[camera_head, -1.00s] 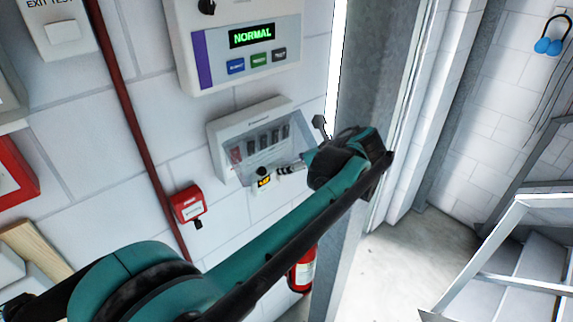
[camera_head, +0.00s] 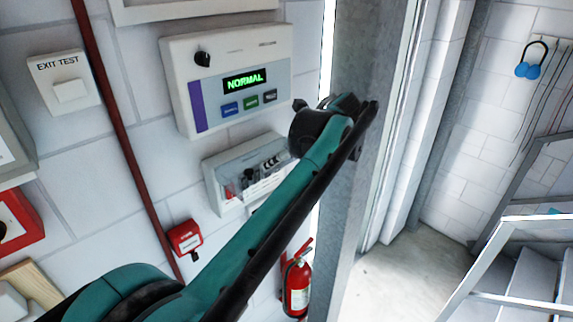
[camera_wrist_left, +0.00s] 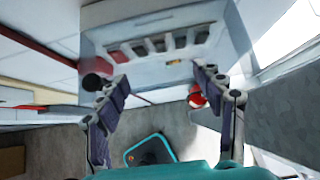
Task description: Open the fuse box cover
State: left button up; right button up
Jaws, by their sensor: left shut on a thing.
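The white fuse box (camera_head: 212,185) is on the brick wall below the panel reading NORMAL, with a row of dark switches inside. My left arm hides its right and lower parts. The grip itself is hard to see. My right gripper is not in view.
The control panel (camera_head: 230,80) is just above the fuse box. A red call point (camera_head: 185,237) and a red pipe (camera_head: 120,125) are to the left. A fire extinguisher (camera_head: 297,283) stands below right, beside a grey steel post (camera_head: 355,200).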

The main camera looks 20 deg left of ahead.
pick_arm(q)
jog(key=shift+w+a+r+h, duration=0.15)
jog(key=shift+a+r+h, duration=0.25)
jog(key=shift+r+h, duration=0.1)
jog(key=shift+g, duration=0.3)
jog(key=o, duration=1.5)
jog(key=shift+o, duration=1)
jog(key=shift+a, duration=0.15)
jog(key=shift+w+a+f, duration=0.1)
jog(key=shift+w+a, duration=0.05)
jog(key=shift+a, duration=0.05)
jog(key=shift+d+r, duration=0.2)
jog(key=shift+d, duration=0.1)
jog(key=v, duration=1.1)
jog(key=shift+r, duration=0.2)
